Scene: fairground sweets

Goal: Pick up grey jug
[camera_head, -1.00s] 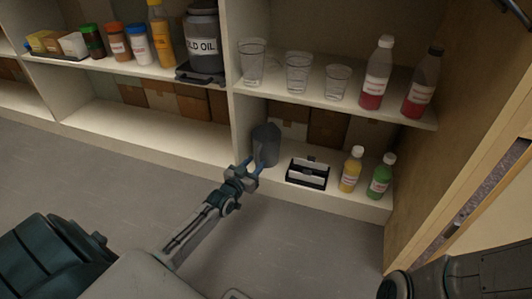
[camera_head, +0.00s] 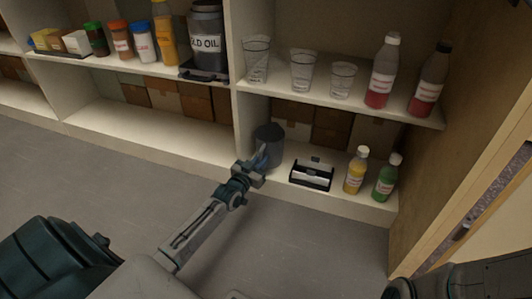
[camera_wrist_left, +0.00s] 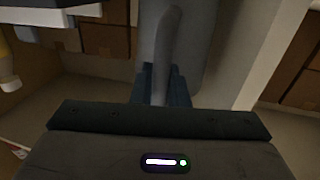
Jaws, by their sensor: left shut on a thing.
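The grey jug (camera_head: 270,138) stands upright on the lower shelf of the right-hand cabinet, by the divider. My left gripper (camera_head: 261,160) is at the jug's near side and shut on it. In the left wrist view the jug (camera_wrist_left: 200,45) fills the top middle, and its handle (camera_wrist_left: 164,50) runs down between the fingers of my left gripper (camera_wrist_left: 163,88). The fingertips are partly hidden by the wrist housing and the handle. My right gripper is not clearly seen; only a dark part of my right arm shows at the lower right.
Right of the jug on the lower shelf are a black and white caddy (camera_head: 312,175), a yellow bottle (camera_head: 356,170) and a green bottle (camera_head: 387,177). The upper shelf (camera_head: 290,92) above holds clear cups and red bottles. A pale divider (camera_head: 236,115) stands close left of the jug.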

